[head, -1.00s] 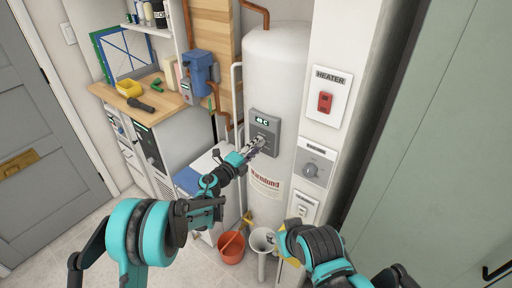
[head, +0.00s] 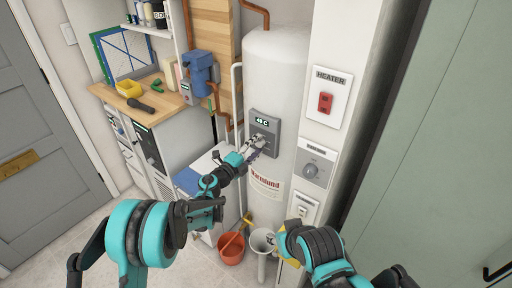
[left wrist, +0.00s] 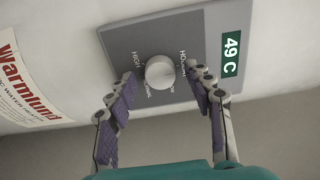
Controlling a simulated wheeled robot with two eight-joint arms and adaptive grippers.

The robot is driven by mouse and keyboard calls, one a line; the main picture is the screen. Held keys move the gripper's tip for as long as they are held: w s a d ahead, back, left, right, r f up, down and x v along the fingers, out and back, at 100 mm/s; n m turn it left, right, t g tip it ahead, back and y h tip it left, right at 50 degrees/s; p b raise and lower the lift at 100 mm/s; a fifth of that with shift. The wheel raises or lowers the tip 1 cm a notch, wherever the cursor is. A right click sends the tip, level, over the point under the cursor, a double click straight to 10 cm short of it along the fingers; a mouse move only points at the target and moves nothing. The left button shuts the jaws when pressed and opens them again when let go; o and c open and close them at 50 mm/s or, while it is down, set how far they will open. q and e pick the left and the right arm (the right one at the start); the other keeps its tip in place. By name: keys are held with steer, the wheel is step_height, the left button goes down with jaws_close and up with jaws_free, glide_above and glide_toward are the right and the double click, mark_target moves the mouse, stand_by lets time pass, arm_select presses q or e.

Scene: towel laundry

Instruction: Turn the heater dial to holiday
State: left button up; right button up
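The heater dial (left wrist: 160,72) is a round pale knob on a grey control panel (left wrist: 128,42) on the white tank. The left wrist view shows labels around it: "HIGH" on the left and one starting "HO" on the right; others are partly hidden. The dial's pointer is too unclear to read. A green display (left wrist: 231,53) on the panel reads 49 C. My left gripper (left wrist: 162,76) is open, its purple-padded fingers on either side of the dial, with gaps visible. In the head view, it (head: 257,145) is at the panel's lower edge.
A wall panel right of the tank (head: 265,75) carries a red heater switch (head: 325,102) and another grey dial (head: 311,170). An orange bucket (head: 231,248) stands on the floor below. A wooden counter with tools (head: 165,103) is at the left.

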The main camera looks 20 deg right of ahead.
arm_select(q)
steer(key=v, duration=1.2)
